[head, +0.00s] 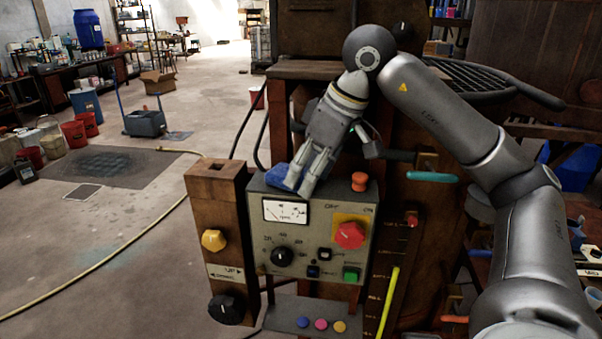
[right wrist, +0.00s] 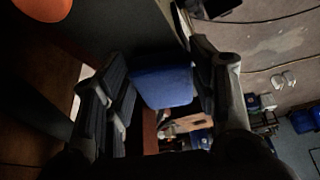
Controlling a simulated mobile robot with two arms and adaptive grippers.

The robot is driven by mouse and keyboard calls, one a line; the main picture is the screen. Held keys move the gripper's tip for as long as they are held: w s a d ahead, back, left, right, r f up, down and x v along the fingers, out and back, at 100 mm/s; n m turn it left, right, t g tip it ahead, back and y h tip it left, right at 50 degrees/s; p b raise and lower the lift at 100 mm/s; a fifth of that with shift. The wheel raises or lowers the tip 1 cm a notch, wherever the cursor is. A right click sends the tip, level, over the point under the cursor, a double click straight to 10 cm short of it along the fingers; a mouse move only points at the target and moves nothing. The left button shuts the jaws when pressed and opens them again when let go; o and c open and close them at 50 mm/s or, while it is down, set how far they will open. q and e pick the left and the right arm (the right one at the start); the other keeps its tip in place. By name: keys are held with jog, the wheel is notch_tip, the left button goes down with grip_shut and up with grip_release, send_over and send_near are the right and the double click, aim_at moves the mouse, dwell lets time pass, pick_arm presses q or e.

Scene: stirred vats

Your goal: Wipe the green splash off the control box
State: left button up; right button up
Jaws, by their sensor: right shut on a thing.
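The grey-green control box (head: 316,228) stands in the middle of the head view, with a white dial gauge (head: 285,212), a red knob (head: 349,235), a black knob (head: 282,257) and a green button (head: 351,274). My right gripper (head: 299,186) is over the box's top left edge, fingers pointing down. It is shut on a blue block, perhaps a sponge (head: 280,176), which also shows between the fingers in the right wrist view (right wrist: 162,87). The block is at the box's top; I cannot tell whether it touches. I see no green splash on the visible front. My left gripper is not in view.
An orange-red button (head: 359,181) stands on the box top, right of the gripper. A wooden post (head: 217,190) with knobs is at left. A lever with a teal grip (head: 432,177) sticks out at right. Open floor (head: 110,245) lies at left.

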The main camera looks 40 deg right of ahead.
aim_at(330, 188)
jog(key=shift+s+d+f+b, duration=0.2)
jog(key=shift+s+d+b, duration=0.8)
jog(key=shift+s+d, duration=0.85)
jog(key=shift+w+a+r, duration=0.1)
jog(key=shift+a+r, duration=0.05)
